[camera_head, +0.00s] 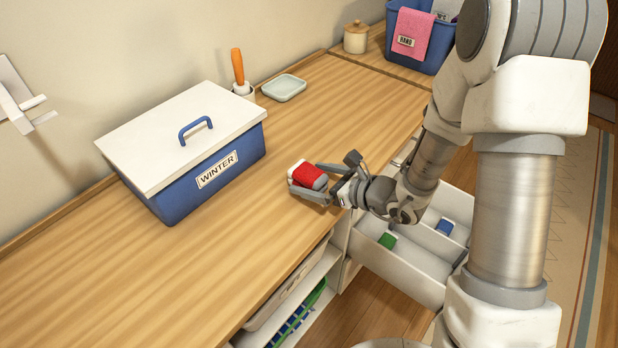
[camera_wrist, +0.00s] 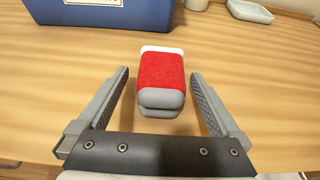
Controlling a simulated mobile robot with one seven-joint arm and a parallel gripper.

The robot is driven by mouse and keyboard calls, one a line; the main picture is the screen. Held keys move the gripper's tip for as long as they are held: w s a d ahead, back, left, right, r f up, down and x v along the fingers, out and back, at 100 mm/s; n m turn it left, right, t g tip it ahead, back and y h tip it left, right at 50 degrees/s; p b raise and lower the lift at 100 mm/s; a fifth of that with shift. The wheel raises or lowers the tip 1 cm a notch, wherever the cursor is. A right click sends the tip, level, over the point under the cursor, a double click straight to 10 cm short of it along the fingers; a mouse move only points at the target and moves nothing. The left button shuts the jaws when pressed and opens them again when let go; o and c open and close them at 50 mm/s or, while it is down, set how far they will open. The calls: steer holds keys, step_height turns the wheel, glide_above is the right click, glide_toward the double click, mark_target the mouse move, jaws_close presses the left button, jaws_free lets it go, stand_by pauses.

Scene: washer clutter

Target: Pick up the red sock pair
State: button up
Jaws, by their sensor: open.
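The red sock pair (camera_head: 309,175) is a folded bundle, red with a white end and a grey end. It rests on the wooden counter near its front edge. In the wrist view the sock pair (camera_wrist: 161,80) lies ahead, its grey end toward me. My gripper (camera_head: 308,180) is open, with one finger on each side of the bundle. In the wrist view my gripper (camera_wrist: 160,85) shows gaps between both fingers and the sock pair, so neither finger appears to touch it.
A blue box labelled WINTER (camera_head: 215,172) with a white lid stands left of the socks. A pale dish (camera_head: 284,88) and an orange-handled brush (camera_head: 238,68) stand behind. An open drawer (camera_head: 400,268) with a green and a blue item is below my arm. The near counter is clear.

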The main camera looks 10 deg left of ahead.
mark_target(304, 176)
steer(key=x, duration=0.3)
steer(key=shift+w+f, duration=0.1)
steer(key=shift+f, duration=0.05)
steer(key=shift+c, duration=0.3)
steer(key=c, duration=1.4)
